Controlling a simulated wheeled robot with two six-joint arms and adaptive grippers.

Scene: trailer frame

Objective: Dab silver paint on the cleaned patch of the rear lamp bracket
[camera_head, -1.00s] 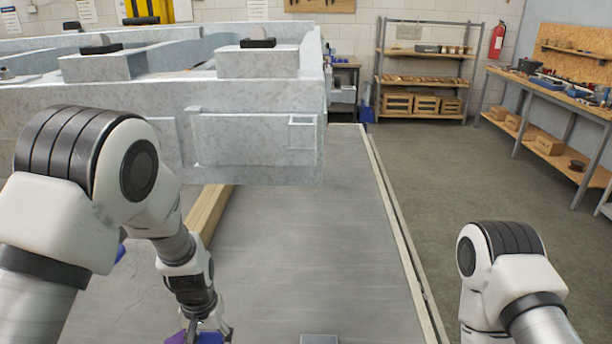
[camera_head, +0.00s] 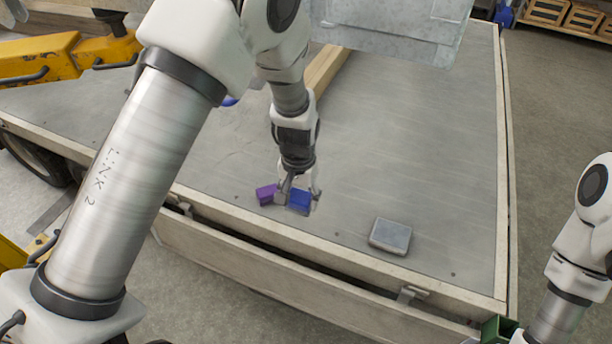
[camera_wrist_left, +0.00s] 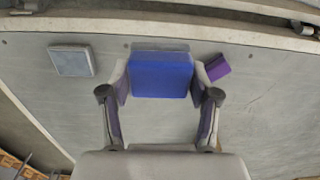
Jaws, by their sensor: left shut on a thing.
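My left gripper (camera_head: 298,193) points down at the flatbed deck and is shut on a blue block-like thing (camera_head: 299,203). In the left wrist view the blue thing (camera_wrist_left: 161,75) sits between the two fingertips. I cannot tell whether it rests on the deck. A small purple block (camera_head: 265,195) lies close beside it, and also shows in the left wrist view (camera_wrist_left: 217,67). A grey mottled metal frame (camera_head: 395,25) with a plate and small square pocket shows at the top. No cleaned patch or silver paint can be made out. My right gripper is out of view.
A flat grey tin-like box (camera_head: 390,236) lies on the deck (camera_head: 420,140) near its front edge. A wooden beam (camera_head: 327,67) lies behind my left arm. A green thing (camera_head: 498,330) shows at the bottom right. Much of the right deck is clear.

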